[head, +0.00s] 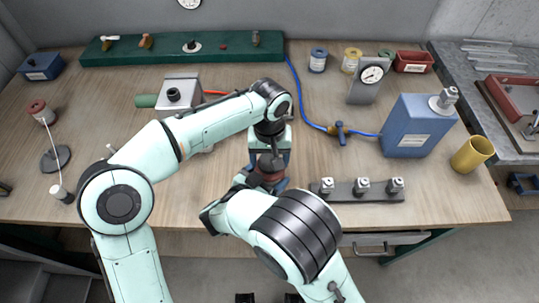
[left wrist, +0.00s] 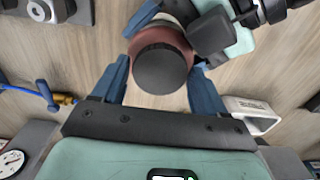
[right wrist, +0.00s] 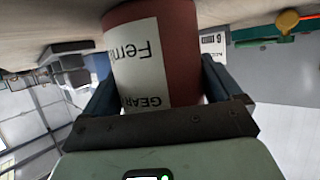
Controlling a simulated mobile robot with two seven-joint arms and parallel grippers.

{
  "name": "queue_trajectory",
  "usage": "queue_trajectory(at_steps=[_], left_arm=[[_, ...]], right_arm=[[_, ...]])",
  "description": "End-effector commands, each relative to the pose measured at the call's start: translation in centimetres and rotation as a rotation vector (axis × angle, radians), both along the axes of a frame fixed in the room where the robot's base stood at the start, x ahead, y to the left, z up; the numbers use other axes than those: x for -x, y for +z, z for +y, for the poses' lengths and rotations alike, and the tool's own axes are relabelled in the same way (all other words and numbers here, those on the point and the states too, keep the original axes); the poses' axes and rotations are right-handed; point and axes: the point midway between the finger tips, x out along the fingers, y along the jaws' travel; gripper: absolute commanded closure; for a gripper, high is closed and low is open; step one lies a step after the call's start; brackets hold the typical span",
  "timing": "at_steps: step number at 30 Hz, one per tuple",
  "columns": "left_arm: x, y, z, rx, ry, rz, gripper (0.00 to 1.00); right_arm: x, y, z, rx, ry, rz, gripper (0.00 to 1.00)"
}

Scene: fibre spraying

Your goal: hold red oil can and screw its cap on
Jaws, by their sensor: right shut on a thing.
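The red oil can (right wrist: 182,50) with a white label stands upright between the blue fingers of my right gripper (right wrist: 160,92), which is shut on its side. In the head view the can (head: 270,170) is mostly hidden by my arms near the table's front. A dark round cap (left wrist: 161,70) sits over the can's top in the left wrist view; how far it is screwed on cannot be told. My left gripper (left wrist: 160,85) points down from above, its blue fingers either side of the cap with visible gaps, so it is open.
A bar with several metal fittings (head: 360,190) lies just right of the can. A blue canister (head: 418,127) and a yellow cup (head: 472,154) stand at the right. A blue hose (head: 310,117) with a valve (head: 340,132) crosses behind. The table's front edge is close.

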Motion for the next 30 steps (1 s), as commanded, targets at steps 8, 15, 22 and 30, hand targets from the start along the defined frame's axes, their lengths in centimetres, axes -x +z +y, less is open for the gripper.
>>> queue_trajectory(at_steps=[8, 15, 22, 30], left_arm=[[-0.01, 0.04, 0.00, 0.000, -0.001, 0.000, 0.74], [-0.01, 0.06, 0.00, 0.000, -0.237, -0.001, 0.74], [-0.01, 0.02, 0.01, 0.000, -0.745, -0.001, 0.74], [-0.01, -0.04, 0.02, 0.000, -1.344, 0.000, 0.74]], right_arm=[[-0.03, 0.06, -0.01, 0.000, 0.000, -0.001, 0.93], [-0.03, 0.06, -0.01, 0.000, 0.000, -0.001, 0.93], [-0.03, 0.06, -0.01, 0.000, 0.000, -0.001, 0.93], [-0.02, 0.06, -0.01, 0.000, 0.000, -0.001, 0.93]])
